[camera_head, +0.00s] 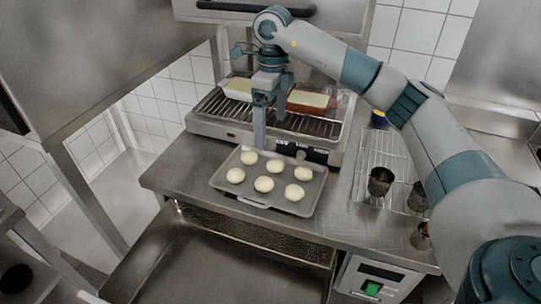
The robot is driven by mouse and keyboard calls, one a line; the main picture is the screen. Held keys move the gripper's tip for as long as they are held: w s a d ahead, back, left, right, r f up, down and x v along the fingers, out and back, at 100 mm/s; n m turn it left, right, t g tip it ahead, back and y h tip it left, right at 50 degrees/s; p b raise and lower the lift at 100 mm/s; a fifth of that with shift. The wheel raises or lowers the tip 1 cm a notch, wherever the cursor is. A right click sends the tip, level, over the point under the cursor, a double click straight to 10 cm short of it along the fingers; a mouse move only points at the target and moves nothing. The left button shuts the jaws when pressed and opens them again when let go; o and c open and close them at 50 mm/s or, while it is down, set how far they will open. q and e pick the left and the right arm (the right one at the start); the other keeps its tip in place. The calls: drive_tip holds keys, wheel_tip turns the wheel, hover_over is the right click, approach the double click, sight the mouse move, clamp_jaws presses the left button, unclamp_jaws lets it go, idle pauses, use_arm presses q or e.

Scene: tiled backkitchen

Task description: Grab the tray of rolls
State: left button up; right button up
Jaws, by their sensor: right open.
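A grey tray (313,186) with a raised rim lies flat on the steel counter, in front of the grill. Several pale round rolls (264,184) sit on it in two rows. My right arm reaches in from the right, and my right gripper (270,132) points down over the tray's far side and the grill front. It is open, with no roll between its fingers. One fingertip appears close to the tray's far rim; I cannot tell whether it touches. My left gripper is not in view.
A grill (206,118) behind the tray carries a white dish (237,88) and a reddish dish (311,101). A wire rack (371,158) with dark cups (380,181) stands to the right. Bare counter (182,172) lies left of the tray.

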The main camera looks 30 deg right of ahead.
sight(271, 173)
drive_tip(key=f+p, duration=0.1)
drive_tip(key=f, duration=0.4)
drive_tip(key=f+p, duration=0.2)
drive_tip(key=f, duration=0.3)
drive_tip(key=f+p, duration=0.2)
drive_tip(key=f, duration=0.2)
drive_tip(key=shift+s+a+f, duration=0.25)
drive_tip(key=shift+f, duration=0.15)
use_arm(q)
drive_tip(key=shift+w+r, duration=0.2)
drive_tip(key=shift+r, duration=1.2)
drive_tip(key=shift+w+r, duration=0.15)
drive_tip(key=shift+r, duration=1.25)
use_arm(e)
drive_tip(key=shift+f, duration=0.75)
drive_tip(key=c, duration=1.2)
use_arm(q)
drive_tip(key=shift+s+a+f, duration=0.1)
use_arm(e)
drive_tip(key=shift+s+f, duration=0.1)
drive_tip(key=shift+s, duration=0.05)
